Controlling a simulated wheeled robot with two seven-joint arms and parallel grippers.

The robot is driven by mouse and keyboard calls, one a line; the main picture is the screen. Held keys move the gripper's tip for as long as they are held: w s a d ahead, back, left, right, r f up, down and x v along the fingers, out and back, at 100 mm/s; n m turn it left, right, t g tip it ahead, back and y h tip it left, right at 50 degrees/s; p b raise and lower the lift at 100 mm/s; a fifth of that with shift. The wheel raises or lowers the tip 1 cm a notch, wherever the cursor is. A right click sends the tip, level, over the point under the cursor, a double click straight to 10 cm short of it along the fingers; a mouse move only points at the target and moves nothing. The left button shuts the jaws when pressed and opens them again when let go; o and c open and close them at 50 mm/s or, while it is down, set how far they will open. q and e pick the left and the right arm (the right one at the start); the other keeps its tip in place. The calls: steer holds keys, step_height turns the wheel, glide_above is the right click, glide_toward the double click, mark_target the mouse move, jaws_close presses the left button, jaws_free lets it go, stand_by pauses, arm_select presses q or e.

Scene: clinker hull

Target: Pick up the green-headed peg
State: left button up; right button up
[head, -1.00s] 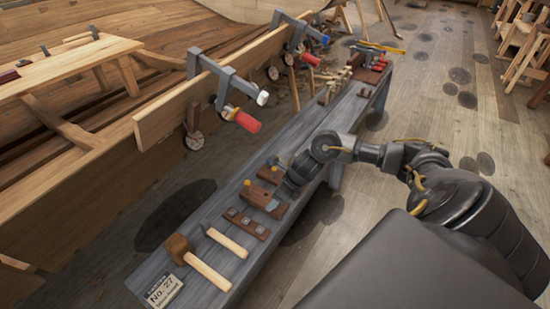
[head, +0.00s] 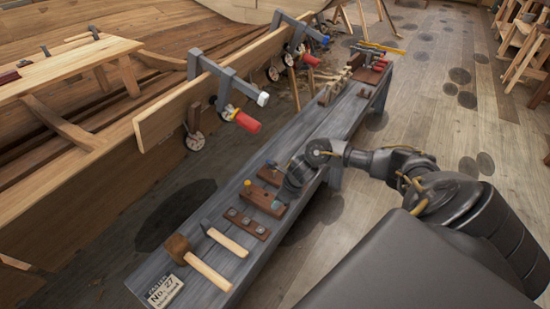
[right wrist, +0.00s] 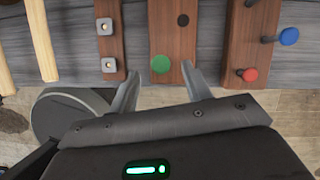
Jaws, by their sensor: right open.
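The green-headed peg (right wrist: 161,64) shows its round green head from above in the right wrist view. It stands in a brown wooden block (right wrist: 172,38) that also has a dark round hole. In the head view a small greenish spot (head: 277,204) shows at the block's near-right end, close to my gripper. My right gripper (right wrist: 162,72) is open, with one finger on each side of the green head and nothing held. In the head view my right gripper (head: 292,190) is over the right edge of the bench, its fingers mostly hidden. My left gripper is not in view.
Another block (right wrist: 248,45) is right of it, with a red-headed peg (right wrist: 248,74) and a blue-headed peg (right wrist: 288,36). A bolted strip (right wrist: 108,40) lies left. A mallet (head: 197,264) and hammer (head: 225,240) lie on the grey bench (head: 305,140).

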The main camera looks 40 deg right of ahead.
steer(key=x, duration=0.4)
steer(key=shift+w+f, duration=0.1)
steer(key=shift+f, duration=0.05)
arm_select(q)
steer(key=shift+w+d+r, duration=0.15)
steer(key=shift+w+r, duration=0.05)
arm_select(e)
steer(key=c, duration=1.1)
steer(key=shift+o, duration=0.2)
